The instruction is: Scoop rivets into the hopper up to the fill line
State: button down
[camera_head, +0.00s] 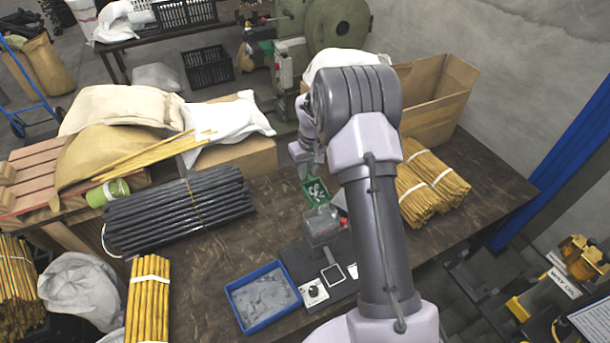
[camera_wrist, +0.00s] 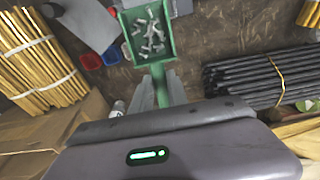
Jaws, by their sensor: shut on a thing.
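My gripper (camera_wrist: 160,90) is shut on the handle of a green scoop (camera_wrist: 125,22). The scoop holds several grey rivets (camera_wrist: 148,38) and looks roughly level. In the head view the scoop (camera_head: 316,192) is just beyond a clear box-like hopper (camera_head: 321,228) on the table. I cannot tell whether it overlaps the hopper's mouth. The fill line and the level inside are too small to read. A blue tray (camera_head: 238,308) with loose grey rivets lies at the front of the table. My arm hides part of the area right of the hopper.
A control box (camera_head: 313,293) with a black knob stands between tray and arm. A bundle of black rods (camera_head: 180,210) lies left, yellow rod bundles (camera_head: 430,190) right. A cardboard box (camera_head: 430,95) stands behind. Bare table (camera_head: 215,255) lies left of the hopper.

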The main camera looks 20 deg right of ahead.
jog(key=shift+s+r+t+b, duration=0.6)
jog(key=shift+t+b, duration=0.35)
jog(key=shift+b, duration=2.55)
jog(key=shift+s+r+t+b, duration=0.4)
jog(key=shift+s+t+b, duration=0.45)
jog(key=shift+b, duration=2.65)
jog(key=s+t+b, duration=0.1)
jog(key=b, duration=0.4)
jog(key=s+r+t+b, duration=0.1)
jog(key=b, duration=0.5)
jog(key=shift+s+d+t+b, duration=0.1)
jog(key=shift+t+b, duration=0.2)
jog(key=shift+t, duration=0.1)
jog(key=s+r+t, duration=0.2)
jog(key=s+t, duration=0.1)
jog(key=shift+s, duration=0.15)
